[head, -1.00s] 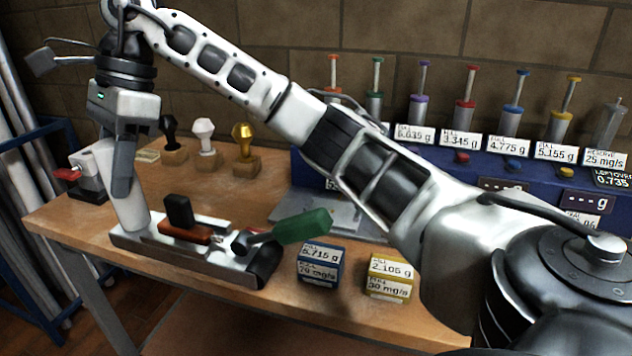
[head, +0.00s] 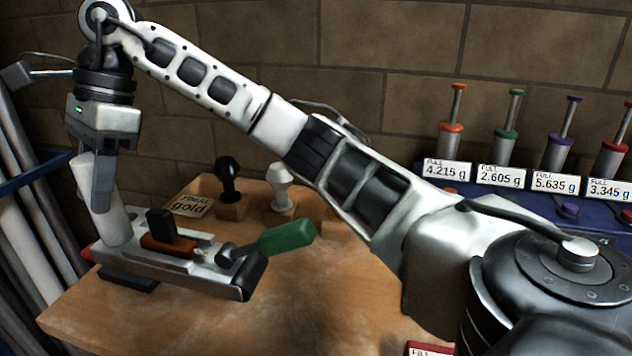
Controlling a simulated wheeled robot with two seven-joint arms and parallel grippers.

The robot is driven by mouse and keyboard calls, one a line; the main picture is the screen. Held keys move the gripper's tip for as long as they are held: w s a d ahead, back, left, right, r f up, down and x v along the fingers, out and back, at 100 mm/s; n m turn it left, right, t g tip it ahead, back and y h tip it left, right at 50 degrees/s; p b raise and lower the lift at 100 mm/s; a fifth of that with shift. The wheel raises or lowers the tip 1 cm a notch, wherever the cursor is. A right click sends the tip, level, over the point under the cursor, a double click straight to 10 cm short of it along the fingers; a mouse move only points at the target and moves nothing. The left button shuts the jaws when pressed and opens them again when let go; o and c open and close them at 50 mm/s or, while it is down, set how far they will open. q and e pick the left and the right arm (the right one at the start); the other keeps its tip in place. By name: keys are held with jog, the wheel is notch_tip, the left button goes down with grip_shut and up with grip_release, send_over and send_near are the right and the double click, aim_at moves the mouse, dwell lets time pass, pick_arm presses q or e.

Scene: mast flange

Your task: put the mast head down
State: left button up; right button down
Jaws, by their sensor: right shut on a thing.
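My right gripper (head: 103,190) is at the left of the view, pointing down. It is shut on the pale upright tube (head: 115,226) of a long grey metal piece, which I take to be the mast head (head: 195,277). This piece carries a brown block with a black knob and a lever with a green handle (head: 287,237). It appears held over the left part of the wooden table; I cannot tell the gap beneath it. It hides most of a red and black object (head: 87,252) behind it. My left gripper is not in view.
Labelled plungers line a blue rack (head: 610,222) at right. Pale pipes stand at left. The table's front middle is clear.

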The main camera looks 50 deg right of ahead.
jog(key=shift+w, duration=0.2)
jog(key=s+d+f+p, duration=0.1)
jog(key=s+d+f, duration=0.1)
jog(key=d+f, duration=1)
jog(key=shift+d+f, duration=0.4)
jog(key=shift+d, duration=0.55)
jog(key=shift+f, duration=0.2)
jog(key=c, duration=0.9)
grip_release()
jog(key=shift+c, duration=0.2)
